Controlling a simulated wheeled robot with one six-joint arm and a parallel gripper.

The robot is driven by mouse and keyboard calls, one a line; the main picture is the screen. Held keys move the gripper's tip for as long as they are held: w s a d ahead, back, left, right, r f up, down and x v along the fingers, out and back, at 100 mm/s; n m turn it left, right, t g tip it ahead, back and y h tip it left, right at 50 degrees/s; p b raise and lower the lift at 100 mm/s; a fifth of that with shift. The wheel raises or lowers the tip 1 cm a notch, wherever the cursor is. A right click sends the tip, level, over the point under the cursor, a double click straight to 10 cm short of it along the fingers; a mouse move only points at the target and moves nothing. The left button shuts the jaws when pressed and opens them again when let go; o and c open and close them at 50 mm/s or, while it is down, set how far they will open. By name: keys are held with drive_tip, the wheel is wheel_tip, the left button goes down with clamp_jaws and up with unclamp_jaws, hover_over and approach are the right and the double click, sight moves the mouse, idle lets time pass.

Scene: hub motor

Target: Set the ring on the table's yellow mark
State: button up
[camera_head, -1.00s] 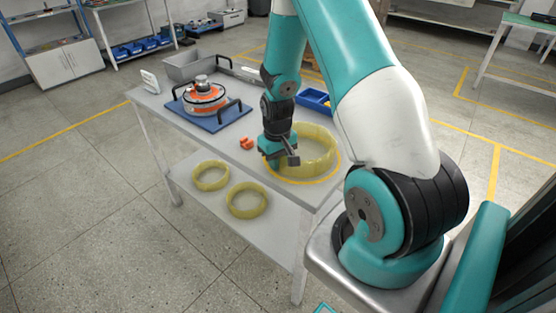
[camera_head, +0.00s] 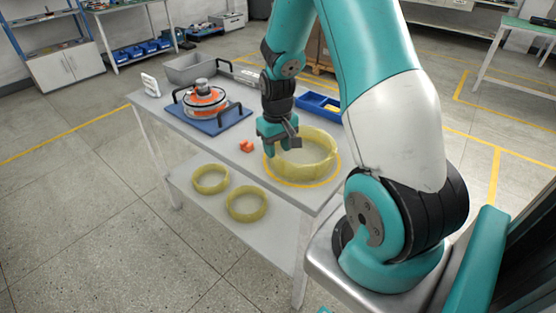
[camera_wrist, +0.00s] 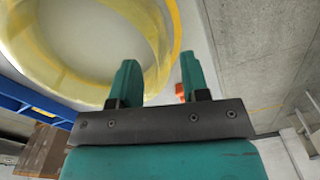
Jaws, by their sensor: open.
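A translucent yellow ring (camera_head: 318,158) rests on the table top (camera_head: 222,158), inside the yellow circular mark (camera_head: 290,184) near the table's front right corner. The ring stands flat and covers much of the mark. The mark's line shows in front of it and at its sides. My gripper (camera_head: 270,150) is at the ring's left edge, above the table. In the wrist view my gripper's two fingers (camera_wrist: 158,80) are apart. The ring's wall (camera_wrist: 160,25) shows beyond and beside the left finger. Whether a finger touches the wall I cannot tell.
A small orange part (camera_head: 246,146) lies left of my gripper. A blue plate (camera_head: 208,123) with black handles carries an orange-and-grey motor (camera_head: 205,97). A blue bin (camera_head: 318,104) stands behind the ring. Two more yellow rings (camera_head: 210,179) lie on the lower shelf.

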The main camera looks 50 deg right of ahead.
wheel_tip(320, 180, up, 6)
drive_tip(key=shift+f, duration=0.25)
drive_tip(key=a+r+n+y, duration=0.1)
drive_tip(key=a+r, duration=0.2)
drive_tip(key=a, duration=0.3)
drive_tip(key=a+r+n, duration=0.2)
drive_tip(key=a+r, duration=0.1)
drive_tip(key=a, duration=0.2)
drive_tip(key=s+a+r+n+y, duration=0.1)
drive_tip(key=s+a+r+n, duration=0.2)
drive_tip(key=s+a, duration=0.5)
drive_tip(key=s+a+r+n+y, duration=0.2)
drive_tip(key=s+a+r, duration=0.3)
drive_tip(key=s+a, duration=0.4)
drive_tip(key=shift+a+r+n, duration=0.4)
drive_tip(key=shift+a+n, duration=0.3)
drive_tip(key=shift+n, duration=0.2)
